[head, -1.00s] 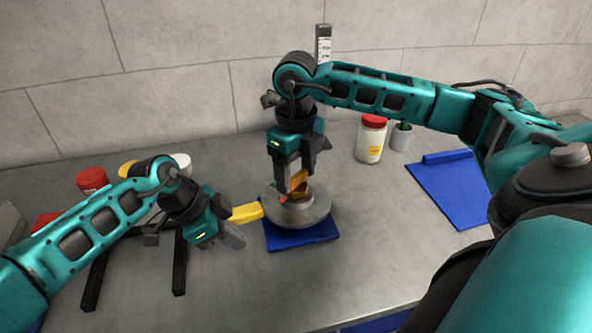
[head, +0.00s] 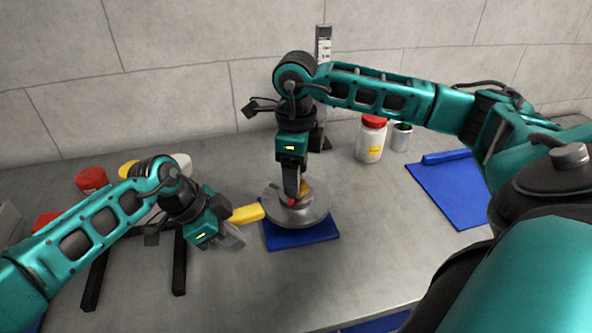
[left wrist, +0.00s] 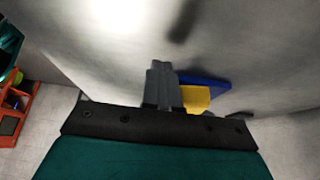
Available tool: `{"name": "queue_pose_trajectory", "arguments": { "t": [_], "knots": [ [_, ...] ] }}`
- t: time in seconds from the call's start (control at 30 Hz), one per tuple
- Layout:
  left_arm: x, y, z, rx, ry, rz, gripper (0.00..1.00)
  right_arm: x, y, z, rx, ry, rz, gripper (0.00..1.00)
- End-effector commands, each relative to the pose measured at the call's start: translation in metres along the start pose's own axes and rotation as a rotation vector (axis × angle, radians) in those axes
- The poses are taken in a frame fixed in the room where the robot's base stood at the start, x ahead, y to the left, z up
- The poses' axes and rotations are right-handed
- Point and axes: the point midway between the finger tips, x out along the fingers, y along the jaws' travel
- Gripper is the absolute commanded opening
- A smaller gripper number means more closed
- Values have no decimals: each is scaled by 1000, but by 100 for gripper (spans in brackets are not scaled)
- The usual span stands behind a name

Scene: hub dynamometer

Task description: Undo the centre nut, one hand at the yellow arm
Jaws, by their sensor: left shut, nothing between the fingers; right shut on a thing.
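The round grey hub (head: 297,211) sits on a blue mat (head: 302,239) on the bench. Its yellow arm (head: 247,214) sticks out to the left, and its end also shows in the left wrist view (left wrist: 196,98). My right gripper (head: 294,194) points straight down over the hub's centre, shut on the centre nut as far as shows; the fingers mostly hide the nut.
A white jar with a red lid (head: 370,140) and a small potted plant (head: 401,137) stand behind right. Black bars (head: 179,262) and red-lidded jars (head: 91,180) are at left. The front middle of the bench is clear.

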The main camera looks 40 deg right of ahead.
Motion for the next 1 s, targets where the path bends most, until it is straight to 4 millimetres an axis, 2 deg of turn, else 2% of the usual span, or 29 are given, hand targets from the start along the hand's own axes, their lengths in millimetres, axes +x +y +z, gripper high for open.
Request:
{"name": "queue_pose_trajectory", "arguments": {
  "t": [0.5,1.0],
  "knots": [
    [0,0,0,0,0,-2,0,-1,0,0,-448,-1,-1,33],
    [0,0,0,-1,-1,-2,0,-1,0,0,-631,-1,-1,33]
  ]
}}
